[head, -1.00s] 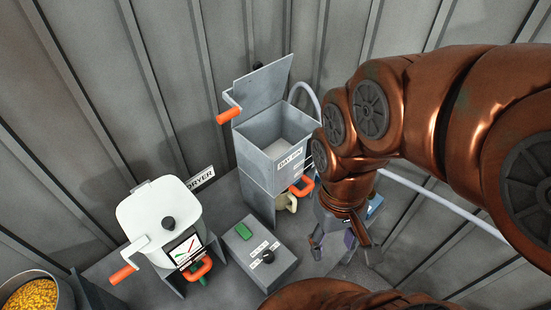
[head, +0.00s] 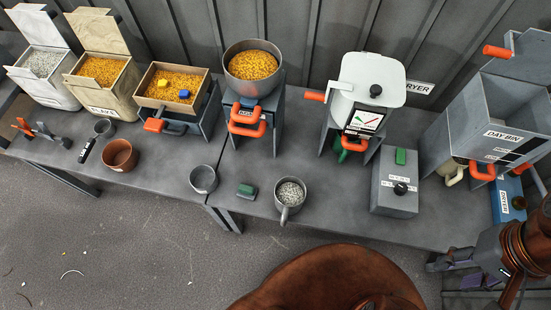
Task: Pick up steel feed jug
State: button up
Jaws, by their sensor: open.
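A grey steel jug (head: 287,208) with a handle pointing toward me stands upright on the bench's front edge, filled with pale pellets. A second grey metal vessel (head: 203,180), apparently empty, stands further left on the front edge. I cannot tell for certain which is the feed jug; the pellet-filled one has the clearer handle. My gripper (head: 474,282) is at the lower right, partly cut off by the picture edge. It is open and empty, well to the right of both vessels and touching neither.
A control box (head: 395,185), the white-topped dryer (head: 365,90) and the day bin (head: 500,120) stand to the right. A corn-filled hopper (head: 252,72), open bins and a brown pot (head: 119,155) are left.

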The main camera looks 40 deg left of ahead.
aim_at(290, 192)
jog(key=u, duration=2.1)
jog(key=i, duration=0.1)
jog(key=z, duration=1.25)
jog(key=k, duration=1.05)
jog(key=u, duration=1.4)
